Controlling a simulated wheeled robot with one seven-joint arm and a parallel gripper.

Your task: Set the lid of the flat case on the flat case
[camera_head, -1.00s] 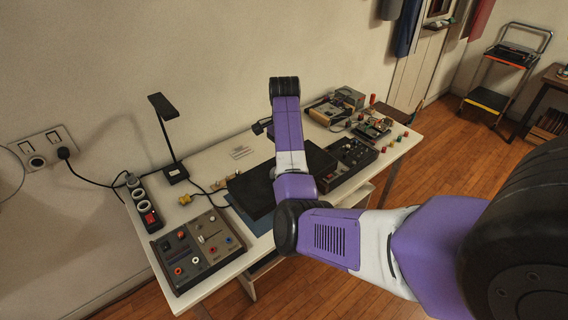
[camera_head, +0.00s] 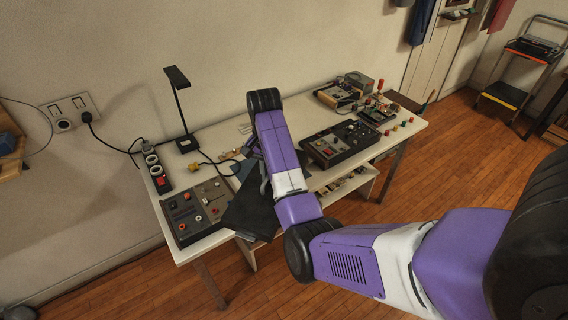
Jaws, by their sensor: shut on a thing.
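A dark flat panel, which looks like the lid of the flat case (camera_head: 250,213), hangs tilted at the table's front edge, partly behind my purple arm. My gripper (camera_head: 264,183) shows only as a grey sliver beside the arm and is shut on this lid. The rest of the gripper is hidden. Two low cases with knobs stand on the table: a dark one (camera_head: 340,144) right of my arm and a grey-topped one (camera_head: 195,210) left of the lid. I cannot tell which is the flat case.
A black desk lamp (camera_head: 181,110) and a power strip (camera_head: 155,172) stand at the back left. Small devices (camera_head: 376,112) and several coloured knobs crowd the right end.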

